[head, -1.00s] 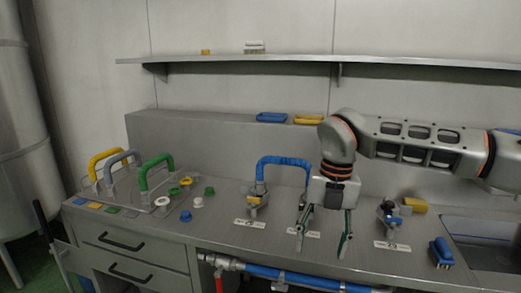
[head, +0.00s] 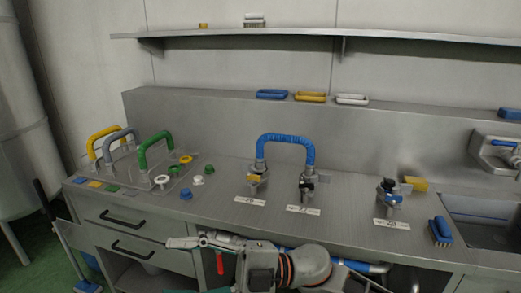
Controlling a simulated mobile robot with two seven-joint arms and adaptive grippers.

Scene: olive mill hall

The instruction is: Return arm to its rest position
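My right arm (head: 305,265) is low at the front of the bench, in front of the drawers and pipe. Its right gripper (head: 185,243) points left, clear of the bench top and apart from its fittings. Its fingers are seen side-on and I cannot tell whether they are open or shut; nothing shows held in them. My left gripper is not in view. A blue hose (head: 285,140) arches between two valve fittings, its ends at the left fitting (head: 256,183) and the middle fitting (head: 306,187).
A third fitting (head: 390,193), a yellow block (head: 415,184) and a blue brush (head: 440,230) stand right, near the sink (head: 490,215). Yellow, grey and green hoses (head: 155,150) stand left. Trays (head: 311,97) lie on the back ledge; a shelf (head: 345,37) runs above.

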